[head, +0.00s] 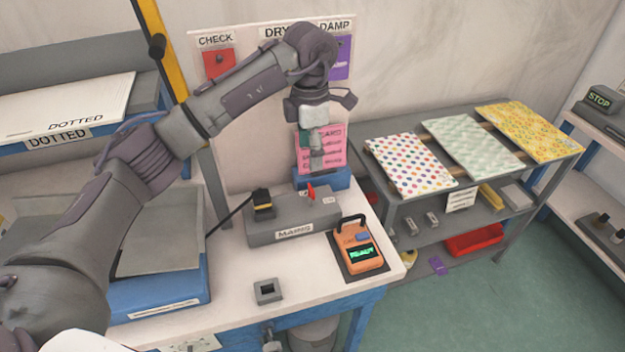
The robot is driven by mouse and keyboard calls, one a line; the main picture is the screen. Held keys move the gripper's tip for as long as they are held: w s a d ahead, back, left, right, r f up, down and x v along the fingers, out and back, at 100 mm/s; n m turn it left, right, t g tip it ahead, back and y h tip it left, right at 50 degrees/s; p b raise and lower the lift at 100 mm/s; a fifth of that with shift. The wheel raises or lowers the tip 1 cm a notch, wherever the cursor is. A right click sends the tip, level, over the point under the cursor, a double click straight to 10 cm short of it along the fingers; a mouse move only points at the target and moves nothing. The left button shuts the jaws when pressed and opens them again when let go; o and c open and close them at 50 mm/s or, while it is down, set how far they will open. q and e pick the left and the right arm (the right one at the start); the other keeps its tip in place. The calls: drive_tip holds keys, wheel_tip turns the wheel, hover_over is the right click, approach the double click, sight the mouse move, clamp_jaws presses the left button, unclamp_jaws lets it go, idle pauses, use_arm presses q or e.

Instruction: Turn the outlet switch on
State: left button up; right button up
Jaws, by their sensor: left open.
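The outlet is a grey box (292,222) labelled MAINS on the white workbench. A small red switch (311,191) sticks up from its top, between small white labels. A black plug with a yellow band (263,204) sits at the box's left end, with a cable running left. My left gripper (317,160) points down above and slightly behind the red switch in the picture, apart from it. It is open and empty, in front of a pink card. Its fingers overlap in this view. My right gripper is not in view.
An orange meter (358,250) with a lit green display stands right of the box. A blue holder (321,179) with the pink card (307,155) stands behind it. A small grey square block (268,291) lies in front. Bare bench (232,270) lies left of the block.

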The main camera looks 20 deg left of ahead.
sight(311, 188)
use_arm(q)
wheel_tip(311, 188, down, 4)
drive_tip(key=shift+r+p, duration=0.1)
drive_tip(key=shift+p, duration=0.35)
drive_tip(key=shift+w+f, duration=0.2)
drive_tip(key=shift+f, duration=0.95)
wheel_tip(311, 188, down, 4)
drive_tip(key=shift+w+r+p, duration=0.1)
drive_tip(key=shift+p, duration=0.6)
drive_tip(key=shift+f, duration=0.65)
drive_tip(key=c, duration=1.1)
drive_tip(key=shift+c, duration=0.2)
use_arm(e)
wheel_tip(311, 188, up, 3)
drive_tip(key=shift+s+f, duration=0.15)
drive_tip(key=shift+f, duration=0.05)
